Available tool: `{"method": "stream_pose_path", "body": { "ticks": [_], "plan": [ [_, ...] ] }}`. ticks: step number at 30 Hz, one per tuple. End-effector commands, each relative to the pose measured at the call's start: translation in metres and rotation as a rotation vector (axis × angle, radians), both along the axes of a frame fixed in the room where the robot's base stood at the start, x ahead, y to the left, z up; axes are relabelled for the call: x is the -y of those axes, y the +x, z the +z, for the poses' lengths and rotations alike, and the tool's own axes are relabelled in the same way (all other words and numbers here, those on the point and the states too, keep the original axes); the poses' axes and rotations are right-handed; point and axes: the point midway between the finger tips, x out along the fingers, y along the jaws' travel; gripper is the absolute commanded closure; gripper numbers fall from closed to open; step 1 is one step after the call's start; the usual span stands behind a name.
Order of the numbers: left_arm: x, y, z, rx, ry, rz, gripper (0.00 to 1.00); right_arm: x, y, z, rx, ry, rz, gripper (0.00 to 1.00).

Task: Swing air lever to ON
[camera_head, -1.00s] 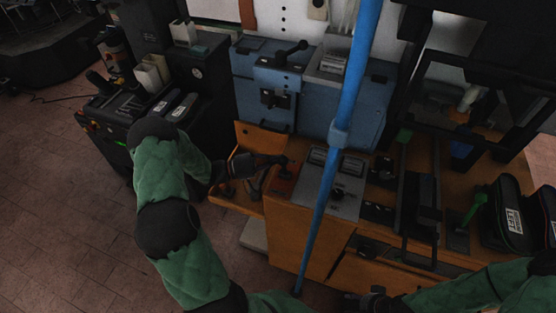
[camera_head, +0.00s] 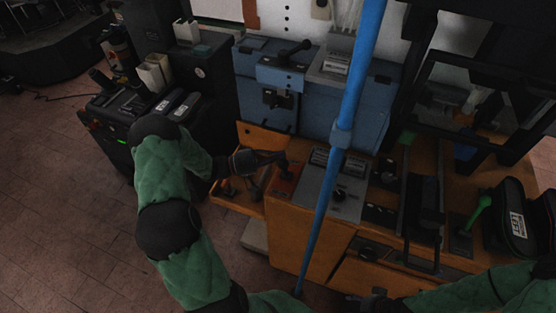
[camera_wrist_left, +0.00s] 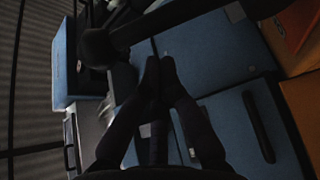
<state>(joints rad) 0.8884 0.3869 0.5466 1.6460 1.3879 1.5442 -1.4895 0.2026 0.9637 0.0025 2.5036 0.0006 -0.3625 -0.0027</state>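A black lever (camera_head: 284,169) stands on a red plate at the left end of the wooden bench in the head view. No label on it is readable. My left gripper (camera_head: 272,157) is just left of it, its tips close to the lever; contact cannot be told. In the left wrist view my left gripper's dark fingers (camera_wrist_left: 160,65) converge with tips almost together and nothing clearly between them. A black lever with a round knob (camera_wrist_left: 98,46), apparently the same one, lies beside the tips. My right gripper (camera_head: 372,301) is dark at the bottom edge, its fingers unclear.
A blue cabinet (camera_head: 262,97) with another black handle (camera_head: 291,50) stands behind. A blue pole (camera_head: 340,140) crosses the view in front of the bench. A grey panel (camera_head: 342,201) adjoins the red plate. A green-handled lever (camera_head: 479,211) and a black case (camera_head: 515,215) are to the right.

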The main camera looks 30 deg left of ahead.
Motion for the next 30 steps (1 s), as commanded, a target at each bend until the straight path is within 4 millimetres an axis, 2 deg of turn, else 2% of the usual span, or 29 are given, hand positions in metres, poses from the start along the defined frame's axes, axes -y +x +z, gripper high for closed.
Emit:
{"method": "stream_pose_path", "body": {
  "ticks": [3, 9, 16, 21, 30],
  "plan": [
    [-0.007, 0.013, 0.007, 0.005, 0.003, -0.005, 1.0, 0.0, 0.0, -0.006, 0.0, 0.0, 0.0, 0.39],
    [-0.041, -0.019, -0.001, -0.001, 0.001, 0.001, 1.0, 0.0, 0.0, 0.001, 0.0, 0.0, 0.0, 0.39],
    [-0.068, -0.044, -0.008, 0.0, 0.0, -0.001, 1.0, 0.0, 0.0, 0.004, 0.0, 0.0, 0.0, 0.39],
    [-0.078, -0.053, -0.01, 0.001, 0.001, -0.002, 1.0, 0.0, 0.0, 0.005, 0.0, 0.0, 0.0, 0.39],
    [-0.079, -0.055, -0.011, 0.0, 0.0, -0.004, 1.0, 0.0, 0.0, 0.005, 0.0, 0.0, 0.0, 0.39]
  ]
}}
